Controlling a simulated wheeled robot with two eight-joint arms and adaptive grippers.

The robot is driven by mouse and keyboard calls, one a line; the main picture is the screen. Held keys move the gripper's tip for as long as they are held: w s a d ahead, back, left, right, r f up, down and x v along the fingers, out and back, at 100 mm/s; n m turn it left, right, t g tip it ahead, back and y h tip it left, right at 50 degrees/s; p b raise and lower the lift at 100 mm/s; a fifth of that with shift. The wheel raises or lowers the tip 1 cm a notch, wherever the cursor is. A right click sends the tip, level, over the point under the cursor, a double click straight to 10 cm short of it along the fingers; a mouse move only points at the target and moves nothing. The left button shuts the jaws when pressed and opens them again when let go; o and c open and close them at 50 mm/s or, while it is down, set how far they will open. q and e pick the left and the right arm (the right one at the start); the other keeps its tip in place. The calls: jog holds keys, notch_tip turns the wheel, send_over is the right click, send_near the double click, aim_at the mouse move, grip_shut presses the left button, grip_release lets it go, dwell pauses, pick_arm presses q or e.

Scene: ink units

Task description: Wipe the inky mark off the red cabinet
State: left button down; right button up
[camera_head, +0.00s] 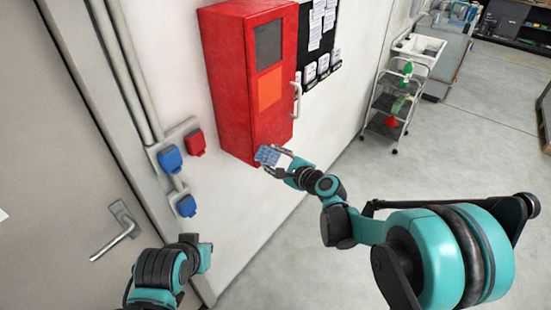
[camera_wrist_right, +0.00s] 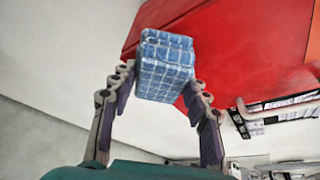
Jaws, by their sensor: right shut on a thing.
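The red cabinet (camera_head: 228,80) hangs on the white wall, left of centre in the head view. Its red underside fills the upper right of the right wrist view (camera_wrist_right: 240,50). Its front has a dark panel (camera_head: 268,45), an orange panel (camera_head: 270,88) and a pale handle (camera_head: 297,98). I cannot make out an inky mark. My right gripper (camera_head: 270,157) is shut on a blue checked sponge-like block (camera_wrist_right: 165,66), just below the cabinet's lower front edge. I cannot tell whether the block touches the cabinet. My left arm shows at the lower left, but its fingers do not.
Blue and red sockets (camera_head: 170,160) are on the wall left of the cabinet. A door handle (camera_head: 118,230) is at the lower left. A black notice board (camera_head: 318,45) hangs right of the cabinet. A trolley (camera_head: 404,85) stands farther right. The floor between is clear.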

jog(key=shift+s+d, duration=0.9)
jog(key=shift+d, duration=0.2)
jog(key=shift+s+d, duration=0.85)
jog(key=shift+d, duration=0.25)
jog(key=shift+s+d, duration=0.45)
jog(key=shift+d, duration=0.2)
jog(key=shift+s+d, duration=0.4)
jog(key=shift+d, duration=0.2)
